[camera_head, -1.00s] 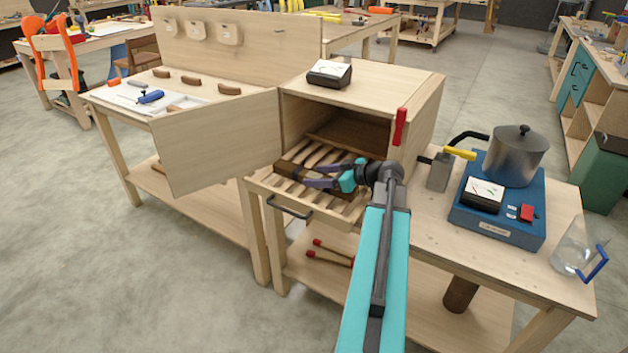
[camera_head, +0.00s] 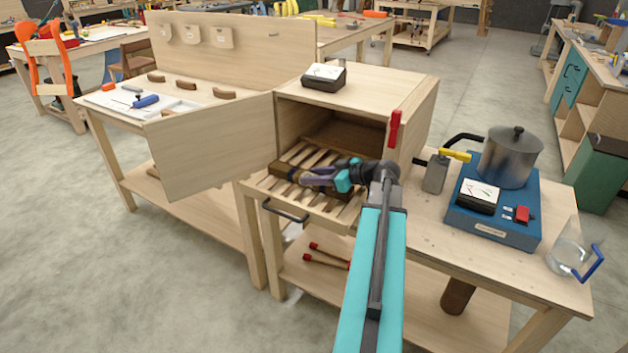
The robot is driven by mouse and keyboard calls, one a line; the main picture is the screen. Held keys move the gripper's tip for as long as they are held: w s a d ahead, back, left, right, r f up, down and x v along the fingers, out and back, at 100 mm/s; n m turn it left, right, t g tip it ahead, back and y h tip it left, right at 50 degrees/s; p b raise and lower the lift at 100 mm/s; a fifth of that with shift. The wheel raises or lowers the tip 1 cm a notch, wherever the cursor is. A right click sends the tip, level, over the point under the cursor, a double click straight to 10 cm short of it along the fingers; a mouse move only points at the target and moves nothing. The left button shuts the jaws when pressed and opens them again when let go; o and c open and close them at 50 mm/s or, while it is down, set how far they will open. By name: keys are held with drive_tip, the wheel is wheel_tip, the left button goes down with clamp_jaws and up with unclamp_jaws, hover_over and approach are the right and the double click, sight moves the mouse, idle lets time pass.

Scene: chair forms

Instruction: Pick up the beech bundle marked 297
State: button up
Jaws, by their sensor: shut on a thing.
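A dark brown wooden bundle (camera_head: 285,170) is at the pulled-out slatted rack (camera_head: 268,184) of the open wooden box. My gripper (camera_head: 312,178) reaches in from the right and is shut on this bundle. The fingers and wrist hide part of it. I cannot read the mark 297 on it. The bundle lies roughly level over the slats, and I cannot tell whether it touches them.
The box (camera_head: 380,84) has its door (camera_head: 212,145) swung open to the left. A meter (camera_head: 324,76) sits on top. A red lever (camera_head: 395,130), a metal pot (camera_head: 512,158) on a blue heater (camera_head: 493,222) and a glass jug (camera_head: 570,250) stand to the right.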

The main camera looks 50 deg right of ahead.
wheel_tip(320, 180, up, 2)
drive_tip(key=shift+r+b, duration=0.1)
drive_tip(key=shift+b, duration=0.2)
drive_tip(key=shift+a+r, duration=0.15)
drive_tip(key=shift+a, duration=0.15)
drive_tip(key=w+a+b, duration=0.1)
drive_tip(key=a, duration=0.2)
drive_tip(key=w+a+b, duration=0.1)
drive_tip(key=a, duration=0.3)
drive_tip(key=w+a+b, duration=0.2)
drive_tip(key=a, duration=0.2)
drive_tip(key=shift+r, duration=0.35)
drive_tip(key=shift+w+a+b, duration=0.3)
drive_tip(key=shift+a+b, duration=0.35)
drive_tip(key=shift+b, duration=0.2)
drive_tip(key=b, duration=0.1)
drive_tip(key=a+b, duration=0.1)
drive_tip(key=b, duration=0.1)
drive_tip(key=shift+w+r, duration=0.1)
drive_tip(key=shift+w, duration=0.15)
drive_tip(key=shift+w+a+r+b, duration=0.1)
drive_tip(key=shift+a+r+b, duration=0.3)
drive_tip(key=shift+b, duration=0.85)
drive_tip(key=shift+a+f, duration=0.15)
drive_tip(key=shift+a, duration=0.05)
